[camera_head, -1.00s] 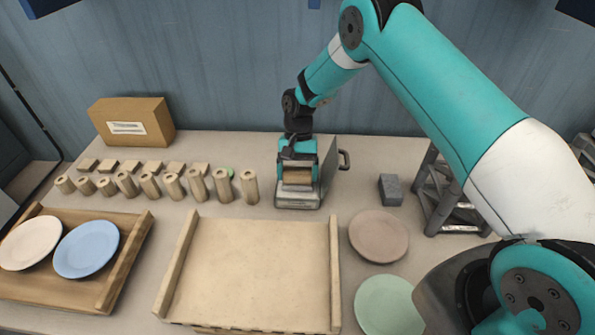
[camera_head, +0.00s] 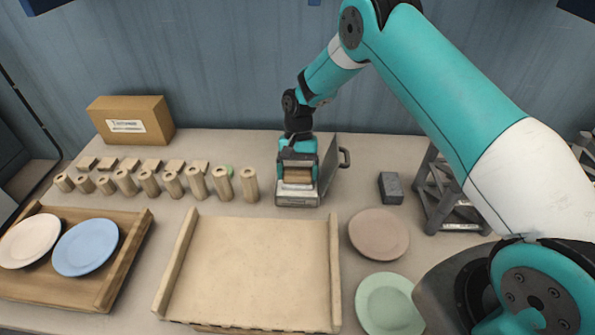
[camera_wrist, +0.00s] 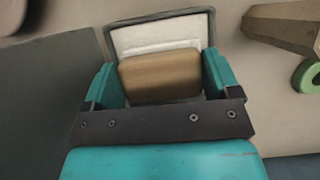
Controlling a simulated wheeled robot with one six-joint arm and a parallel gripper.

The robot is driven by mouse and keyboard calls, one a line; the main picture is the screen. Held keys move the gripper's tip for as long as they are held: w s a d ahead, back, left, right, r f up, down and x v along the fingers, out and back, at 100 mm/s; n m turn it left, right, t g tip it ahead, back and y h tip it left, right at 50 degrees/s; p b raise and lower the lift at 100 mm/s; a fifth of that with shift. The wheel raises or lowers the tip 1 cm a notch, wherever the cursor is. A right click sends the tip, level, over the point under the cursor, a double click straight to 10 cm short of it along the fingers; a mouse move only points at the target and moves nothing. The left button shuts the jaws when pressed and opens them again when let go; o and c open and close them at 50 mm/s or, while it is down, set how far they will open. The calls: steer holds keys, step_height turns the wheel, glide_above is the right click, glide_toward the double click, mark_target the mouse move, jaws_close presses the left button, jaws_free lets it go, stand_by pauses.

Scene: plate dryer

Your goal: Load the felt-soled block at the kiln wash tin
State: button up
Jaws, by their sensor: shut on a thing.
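My gripper (camera_head: 297,172) is shut on the brown felt-soled block (camera_wrist: 160,77), with a teal finger at each side of it. The block also shows in the head view (camera_head: 297,175). The kiln wash tin (camera_head: 297,200) is a shallow grey metal tray on the table at the back. The block is over or in the tin; a white layer (camera_wrist: 155,47) shows beyond its edge inside the rim. I cannot tell whether this is felt or wash, or whether the sole touches the wash. The block's underside is hidden.
A grey upright panel with a handle (camera_head: 345,158) stands just right of the tin. Several wooden posts (camera_head: 222,184) stand to the left. A wooden board (camera_head: 255,270) lies in front. A dark block (camera_head: 391,188), two plates (camera_head: 379,234) and a rack (camera_head: 440,195) are on the right.

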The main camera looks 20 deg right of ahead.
mark_target(297, 171)
stand_by(0.6)
steer(key=shift+r+p, duration=2.5)
steer(key=shift+r, duration=1)
steer(key=shift+f, duration=0.1)
